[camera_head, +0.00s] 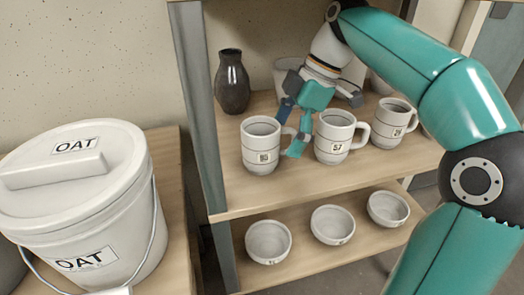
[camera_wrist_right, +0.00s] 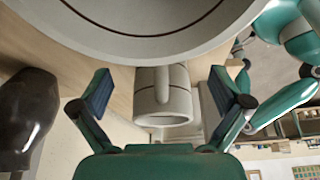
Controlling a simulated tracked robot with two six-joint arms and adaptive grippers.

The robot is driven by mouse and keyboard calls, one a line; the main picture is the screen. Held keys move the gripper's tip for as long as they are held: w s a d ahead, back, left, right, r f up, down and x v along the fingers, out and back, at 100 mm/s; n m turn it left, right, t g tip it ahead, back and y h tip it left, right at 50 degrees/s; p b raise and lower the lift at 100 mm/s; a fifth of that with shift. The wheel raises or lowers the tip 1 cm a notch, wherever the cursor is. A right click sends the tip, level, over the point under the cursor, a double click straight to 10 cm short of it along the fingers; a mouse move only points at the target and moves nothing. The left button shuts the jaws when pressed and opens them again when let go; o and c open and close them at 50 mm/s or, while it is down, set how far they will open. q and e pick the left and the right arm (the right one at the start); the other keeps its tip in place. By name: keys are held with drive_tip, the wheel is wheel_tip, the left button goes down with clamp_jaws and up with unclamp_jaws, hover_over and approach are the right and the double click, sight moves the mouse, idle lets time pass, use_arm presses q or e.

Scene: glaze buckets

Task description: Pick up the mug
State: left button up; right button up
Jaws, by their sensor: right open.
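Three white mugs with small number tags stand upright on the upper shelf: a left mug (camera_head: 261,148), a middle mug (camera_head: 334,140) and a right mug (camera_head: 388,125). My right gripper (camera_head: 291,130) is open between the left and middle mugs, near the left mug's handle. In the right wrist view, a mug (camera_wrist_right: 165,97), seemingly the left one, shows its handle towards the camera. It lies between and beyond the open fingers (camera_wrist_right: 163,92), with nothing held. Contact with the handle cannot be told. My left gripper is not seen.
A dark vase (camera_head: 232,82) stands behind the left mug; it also shows in the wrist view (camera_wrist_right: 25,112). Several bowls (camera_head: 332,226) sit on the lower shelf. A lidded OAT bucket (camera_head: 85,200) stands at left. A large pale round surface (camera_wrist_right: 150,40) crosses the wrist view's top.

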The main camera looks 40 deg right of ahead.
sight(259, 141)
drive_tip(key=w+a, duration=0.1)
drive_tip(key=a, duration=0.1)
drive_tip(key=w+a+b, duration=0.1)
drive_tip(key=w+a, duration=0.1)
drive_tip(key=shift+a, duration=0.25)
drive_tip(key=shift+f+b, duration=0.45)
drive_tip(key=shift+f, duration=0.15)
drive_tip(key=shift+r, duration=0.1)
drive_tip(key=c, duration=1.5)
